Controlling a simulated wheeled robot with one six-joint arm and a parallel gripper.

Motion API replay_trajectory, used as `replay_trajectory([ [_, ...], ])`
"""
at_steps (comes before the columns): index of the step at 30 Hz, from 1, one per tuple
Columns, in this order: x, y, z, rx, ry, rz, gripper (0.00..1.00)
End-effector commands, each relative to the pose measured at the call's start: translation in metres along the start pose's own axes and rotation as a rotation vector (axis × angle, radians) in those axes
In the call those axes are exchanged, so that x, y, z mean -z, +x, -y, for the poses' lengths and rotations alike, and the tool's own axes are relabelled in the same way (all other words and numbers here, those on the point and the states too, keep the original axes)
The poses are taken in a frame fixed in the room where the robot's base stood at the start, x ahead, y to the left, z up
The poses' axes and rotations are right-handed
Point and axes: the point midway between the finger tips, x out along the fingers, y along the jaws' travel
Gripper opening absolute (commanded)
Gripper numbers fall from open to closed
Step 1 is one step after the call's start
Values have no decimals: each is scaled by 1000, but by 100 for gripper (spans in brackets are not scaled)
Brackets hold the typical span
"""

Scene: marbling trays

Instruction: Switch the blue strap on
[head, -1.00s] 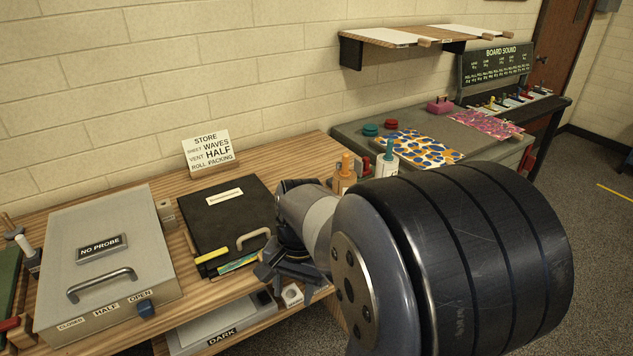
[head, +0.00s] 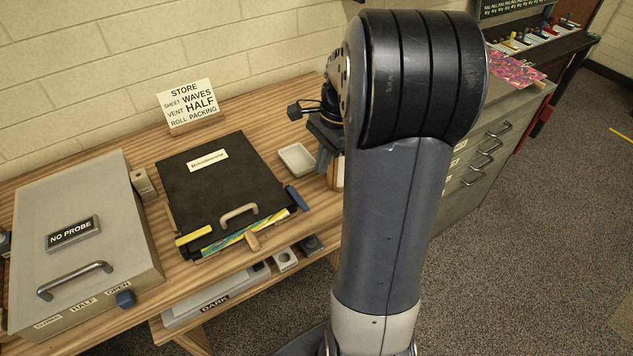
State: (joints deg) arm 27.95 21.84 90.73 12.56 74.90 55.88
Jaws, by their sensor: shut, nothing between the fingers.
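A black portfolio (head: 205,180) lies flat on the wooden bench, with a tan handle (head: 238,213) near its front edge. The blue strap (head: 297,196) is a short blue piece at the portfolio's right front corner, slanting out past the edge. A yellow strap (head: 193,235) lies across the left front corner. My gripper (head: 322,165) is shut and empty, up and right of the blue strap and apart from it, beside the white dish. My arm partly hides it.
A white dish (head: 296,158) sits right of the portfolio. A grey box (head: 85,200) marked NO PROBE, with a blue knob (head: 125,298), stands at left. A sign (head: 188,104) stands behind. My arm covers the bench's right end.

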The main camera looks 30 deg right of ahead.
Motion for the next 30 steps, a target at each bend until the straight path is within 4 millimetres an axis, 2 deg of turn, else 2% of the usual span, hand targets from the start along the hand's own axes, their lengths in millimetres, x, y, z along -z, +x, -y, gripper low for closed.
replay_trajectory([
  [15, -1, 82, -1, -4, -1, 2, 0],
  [21, 0, 96, 0, -1, -1, 1, 0],
  [30, 0, 97, 0, -1, -1, 0, 0],
])
